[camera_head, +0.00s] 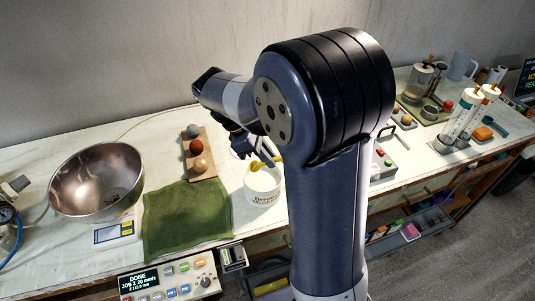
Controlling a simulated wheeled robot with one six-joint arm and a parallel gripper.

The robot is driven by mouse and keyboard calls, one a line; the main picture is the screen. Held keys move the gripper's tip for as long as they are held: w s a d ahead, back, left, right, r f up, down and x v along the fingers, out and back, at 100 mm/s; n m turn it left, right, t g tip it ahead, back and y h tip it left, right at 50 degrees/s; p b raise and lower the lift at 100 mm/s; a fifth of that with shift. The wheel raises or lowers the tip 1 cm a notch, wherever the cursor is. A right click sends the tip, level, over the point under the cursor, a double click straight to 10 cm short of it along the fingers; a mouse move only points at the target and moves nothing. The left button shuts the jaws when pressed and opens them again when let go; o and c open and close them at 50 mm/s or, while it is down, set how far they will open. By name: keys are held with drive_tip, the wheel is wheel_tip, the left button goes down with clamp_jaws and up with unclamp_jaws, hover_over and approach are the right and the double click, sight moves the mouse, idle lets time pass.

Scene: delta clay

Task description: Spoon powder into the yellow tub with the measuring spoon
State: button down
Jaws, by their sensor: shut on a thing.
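My gripper (262,157) is low over a white lettered tub (264,191) near the middle of the table, partly hidden by my own arm. It is shut on what looks like the measuring spoon, a small yellow piece (257,167) at the tub's mouth. I cannot tell whether the spoon's bowl is inside the tub or above its rim. No powder can be made out. No clearly yellow tub shows; my arm hides part of the table behind and to the right.
A green cloth (187,220) lies left of the tub, below a wooden board (199,160) with three balls. A control panel (170,281) is at the front edge. Bottles and jugs crowd the right.

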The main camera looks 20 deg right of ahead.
sight(262, 166)
drive_tip(key=shift+f+b, duration=1.7)
drive_tip(key=shift+f, duration=2.25)
drive_tip(key=shift+s+f, duration=0.1)
wheel_tip(262, 166, up, 2)
drive_tip(key=shift+a+r+p, duration=0.1)
drive_tip(key=shift+r+p, duration=0.05)
drive_tip(key=shift+p, duration=0.85)
wheel_tip(262, 166, up, 7)
drive_tip(key=p, duration=0.6)
drive_tip(key=shift+f, duration=0.25)
